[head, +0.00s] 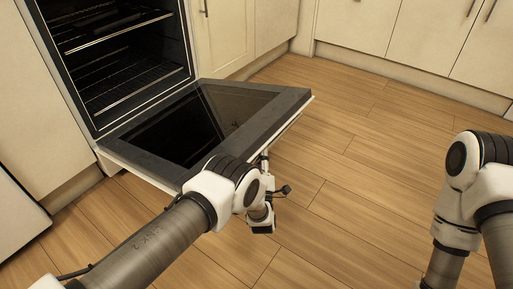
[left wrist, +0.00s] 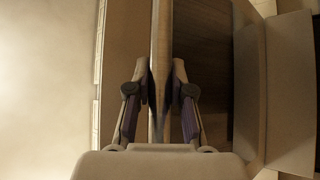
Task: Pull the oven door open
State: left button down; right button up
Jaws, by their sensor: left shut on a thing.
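The oven door (head: 266,111) is swung down and lies open, close to level, in the head view. Its dark glass inner face is turned up. In the left wrist view, my left gripper (left wrist: 160,88) is shut on the door handle (left wrist: 161,35), a long bar that runs between its two fingers. In the head view my left arm reaches over to the door's front edge, and the wrist and door hide most of the grip. My right arm shows at the right of the head view, but its gripper is out of the picture.
The oven cavity (head: 120,55) with wire racks stands open behind the door. Cream cabinets (head: 395,35) line the back and right. The wooden floor (head: 350,150) is clear in front of and right of the door.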

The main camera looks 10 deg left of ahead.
pick_arm(q)
jog(key=shift+d+f, duration=0.2)
jog(key=shift+f, duration=0.15)
pick_arm(e)
jog(key=shift+w+f, duration=0.15)
jog(key=shift+f, duration=0.2)
pick_arm(q)
jog(key=c, duration=1)
grip_release()
jog(key=shift+d, duration=0.1)
